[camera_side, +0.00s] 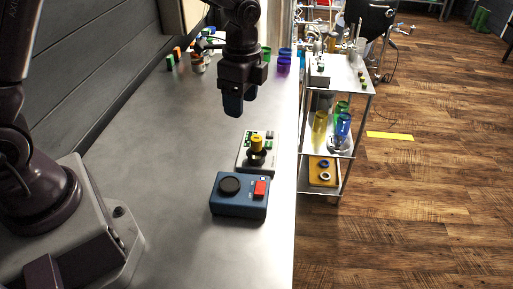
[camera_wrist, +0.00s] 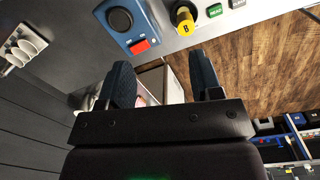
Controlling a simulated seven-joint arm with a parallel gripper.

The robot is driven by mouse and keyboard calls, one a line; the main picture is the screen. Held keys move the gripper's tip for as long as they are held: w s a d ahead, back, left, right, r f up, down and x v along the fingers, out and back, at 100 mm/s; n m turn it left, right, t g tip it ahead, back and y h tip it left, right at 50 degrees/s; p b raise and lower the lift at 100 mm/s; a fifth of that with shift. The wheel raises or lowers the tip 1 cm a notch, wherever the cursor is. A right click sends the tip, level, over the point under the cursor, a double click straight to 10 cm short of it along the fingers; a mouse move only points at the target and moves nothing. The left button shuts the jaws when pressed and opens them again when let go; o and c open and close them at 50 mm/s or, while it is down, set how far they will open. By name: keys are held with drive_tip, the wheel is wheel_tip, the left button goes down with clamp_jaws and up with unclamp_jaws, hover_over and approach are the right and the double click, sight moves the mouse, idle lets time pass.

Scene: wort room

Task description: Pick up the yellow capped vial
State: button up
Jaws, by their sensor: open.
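The yellow capped vial (camera_side: 257,143) stands upright on a light panel with green labels, in a dark round base, near the bench's right edge. In the wrist view its yellow cap (camera_wrist: 185,23) shows at the top, marked with a letter B. My gripper (camera_side: 237,110) hangs above the bench, higher than the vial and a little behind and left of it in the side view. In the wrist view my gripper (camera_wrist: 161,72) has its two blue fingers wide apart with nothing held between them. The vial is outside the fingers, beyond their tips.
A blue box (camera_side: 239,204) with a black round knob and a red button sits just in front of the panel (camera_side: 243,160). Purple cups (camera_side: 283,64) and small coloured items stand farther back. A metal cart (camera_side: 343,76) stands right of the bench.

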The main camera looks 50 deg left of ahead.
sight(256, 138)
drive_tip(key=w+f+m, duration=0.1)
drive_tip(key=f+m, duration=0.1)
drive_tip(key=w+f+m, duration=0.1)
drive_tip(key=f+m, duration=0.2)
drive_tip(key=w+f+m, duration=0.2)
drive_tip(key=f, duration=0.1)
drive_tip(key=shift+w+d+f+m+t, duration=0.1)
drive_tip(key=shift+d+f+m+t, duration=0.1)
drive_tip(key=shift+m+t, duration=0.1)
drive_tip(key=shift+s+a+f, duration=0.1)
drive_tip(key=shift+f, duration=1.25)
drive_tip(key=shift+s+a+f, duration=0.1)
drive_tip(key=shift+f, duration=1.2)
drive_tip(key=c, duration=1)
